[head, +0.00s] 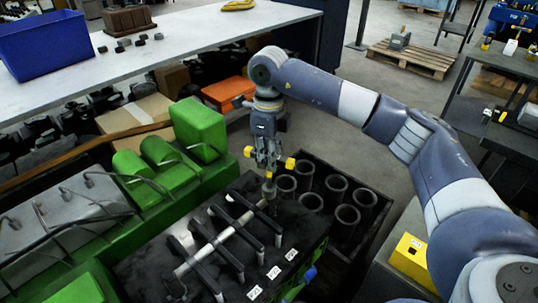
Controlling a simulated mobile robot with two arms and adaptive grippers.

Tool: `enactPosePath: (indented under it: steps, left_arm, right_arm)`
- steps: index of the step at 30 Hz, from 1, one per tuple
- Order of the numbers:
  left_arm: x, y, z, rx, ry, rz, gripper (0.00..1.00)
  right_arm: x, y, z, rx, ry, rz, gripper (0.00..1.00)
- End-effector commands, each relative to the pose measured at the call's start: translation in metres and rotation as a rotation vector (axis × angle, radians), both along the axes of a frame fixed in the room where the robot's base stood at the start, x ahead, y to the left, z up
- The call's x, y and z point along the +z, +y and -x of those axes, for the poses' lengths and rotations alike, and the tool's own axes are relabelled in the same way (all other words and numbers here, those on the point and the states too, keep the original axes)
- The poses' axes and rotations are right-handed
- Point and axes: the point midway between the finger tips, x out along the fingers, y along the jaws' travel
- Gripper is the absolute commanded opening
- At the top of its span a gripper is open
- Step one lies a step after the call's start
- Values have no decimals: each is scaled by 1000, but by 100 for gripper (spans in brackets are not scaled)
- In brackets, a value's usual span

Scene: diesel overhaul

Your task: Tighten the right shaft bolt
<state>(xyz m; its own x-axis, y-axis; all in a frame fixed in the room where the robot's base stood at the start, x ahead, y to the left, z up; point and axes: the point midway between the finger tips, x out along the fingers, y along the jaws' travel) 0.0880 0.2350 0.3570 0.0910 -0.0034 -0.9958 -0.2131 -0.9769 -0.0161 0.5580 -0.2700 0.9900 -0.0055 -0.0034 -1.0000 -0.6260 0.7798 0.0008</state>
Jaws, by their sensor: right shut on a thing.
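The silver rocker shaft (207,252) lies across the dark cylinder head (228,282) of the green engine, with several black rocker arms (226,256) over it. My right gripper (269,180) points down over the shaft's right, far end. It is shut on a small dark upright part there, which appears to be the right shaft bolt (271,202). The fingers hide most of it, so I cannot tell how deep it sits. My left gripper is not in view.
A black crate (379,222) with several grey cylinder liners (347,214) stands right of the gripper. The green engine cover (200,128) rises to its left. A white workbench (190,38) with a blue bin (47,47) is behind. A yellow box (409,257) is at lower right.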

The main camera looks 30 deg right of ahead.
Motion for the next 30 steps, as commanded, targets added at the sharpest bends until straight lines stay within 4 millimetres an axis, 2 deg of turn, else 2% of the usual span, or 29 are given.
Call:
enactPosePath:
  steps: [24, 30]
  left_arm:
    - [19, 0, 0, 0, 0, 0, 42]
    - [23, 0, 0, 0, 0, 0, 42]
  right_arm:
    - [1, 0, 0, -954, -1, -1, 0]
    - [0, 0, 0, -1126, 0, 0, 0]
